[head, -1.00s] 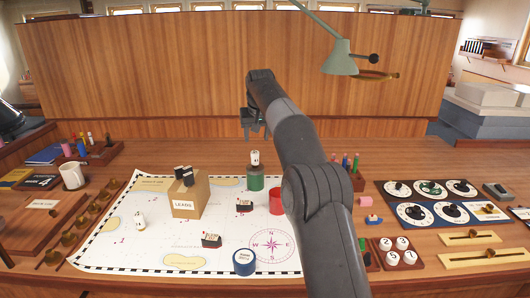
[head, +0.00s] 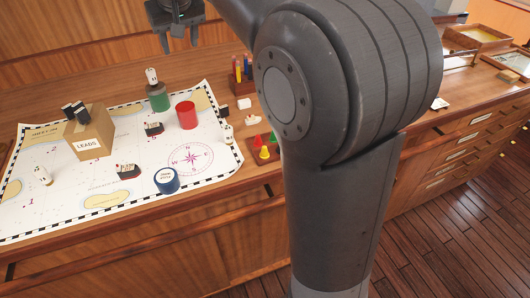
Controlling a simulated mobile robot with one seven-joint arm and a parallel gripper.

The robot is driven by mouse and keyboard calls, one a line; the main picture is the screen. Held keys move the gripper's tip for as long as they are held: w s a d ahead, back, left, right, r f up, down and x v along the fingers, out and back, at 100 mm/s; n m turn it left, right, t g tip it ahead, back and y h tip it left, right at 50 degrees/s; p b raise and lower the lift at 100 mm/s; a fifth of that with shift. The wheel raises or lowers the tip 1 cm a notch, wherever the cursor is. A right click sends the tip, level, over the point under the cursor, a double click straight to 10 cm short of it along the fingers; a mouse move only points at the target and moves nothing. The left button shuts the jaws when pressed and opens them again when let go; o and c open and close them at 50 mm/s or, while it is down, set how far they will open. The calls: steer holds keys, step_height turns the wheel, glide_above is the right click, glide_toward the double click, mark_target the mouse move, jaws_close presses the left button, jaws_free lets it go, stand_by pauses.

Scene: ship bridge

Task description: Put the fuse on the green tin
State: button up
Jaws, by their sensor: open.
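A small white cylinder with dark marks, which looks like a fuse (head: 152,76), stands upright on top of the green tin (head: 159,101). The green tin stands on the chart near its far edge. My gripper (head: 180,43) is open and empty, pointing down, above and a little right of the fuse in the picture, and apart from it. Two similar white cylinders are on the chart, one at the left (head: 41,175) and one at the right edge (head: 226,134).
A red tin (head: 187,117) stands close right of the green tin. My arm hides part of the desk at right.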

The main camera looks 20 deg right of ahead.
steer(key=s+d+f, duration=0.2)
steer(key=s+f, duration=0.3)
steer(key=s, duration=0.5)
steer(key=s+d+f+m, duration=0.1)
steer(key=s+d+f, duration=0.2)
steer(key=s, duration=0.8)
steer(key=s+d+f, duration=0.3)
steer(key=s+f, duration=0.4)
steer(key=s, duration=0.4)
steer(key=shift+m+t, duration=0.3)
